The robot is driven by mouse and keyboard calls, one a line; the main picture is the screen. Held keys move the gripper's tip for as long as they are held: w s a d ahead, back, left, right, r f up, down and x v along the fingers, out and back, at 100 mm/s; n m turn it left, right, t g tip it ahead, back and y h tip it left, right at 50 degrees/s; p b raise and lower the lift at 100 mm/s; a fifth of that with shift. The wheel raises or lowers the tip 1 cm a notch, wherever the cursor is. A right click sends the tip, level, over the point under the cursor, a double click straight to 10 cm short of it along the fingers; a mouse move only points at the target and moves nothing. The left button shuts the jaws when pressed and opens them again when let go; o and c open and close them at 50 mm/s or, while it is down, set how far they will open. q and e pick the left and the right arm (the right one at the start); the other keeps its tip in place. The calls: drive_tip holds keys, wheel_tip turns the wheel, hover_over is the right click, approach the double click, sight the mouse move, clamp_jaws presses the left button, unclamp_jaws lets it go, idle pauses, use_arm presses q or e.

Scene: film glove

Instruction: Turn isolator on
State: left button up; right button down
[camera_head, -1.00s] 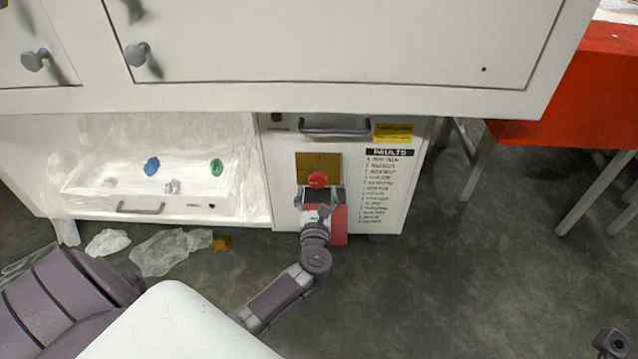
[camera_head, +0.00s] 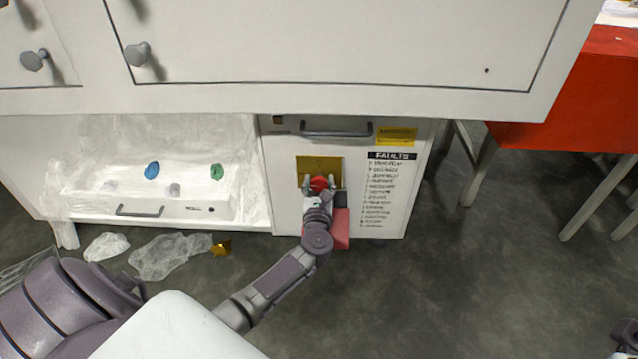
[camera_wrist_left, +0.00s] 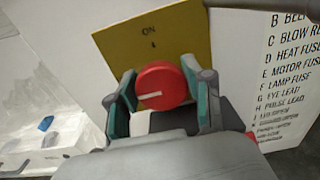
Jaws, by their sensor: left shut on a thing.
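The isolator is a red round knob (camera_head: 319,183) on a yellow plate (camera_head: 318,161) on the front of a white cabinet. In the left wrist view the knob (camera_wrist_left: 161,85) has a white line on its left half, pointing left. The word ON with a small mark stands above it on the yellow plate (camera_wrist_left: 185,40). My left gripper (camera_head: 319,187) is shut on the knob, with one finger at its left side and one at its right. The fingers show green inner pads in the left wrist view (camera_wrist_left: 160,92). My right gripper's fingers are not in view.
A grey handle (camera_head: 336,133) is above the plate, and a FAULTS list (camera_head: 391,156) is to its right. A white upper cabinet (camera_head: 330,45) overhangs. A red-topped table (camera_head: 580,95) stands at the right. Crumpled clear plastic (camera_head: 168,255) lies on the floor at the left.

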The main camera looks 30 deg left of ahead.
use_arm(q)
drive_tip(key=shift+c, duration=0.7)
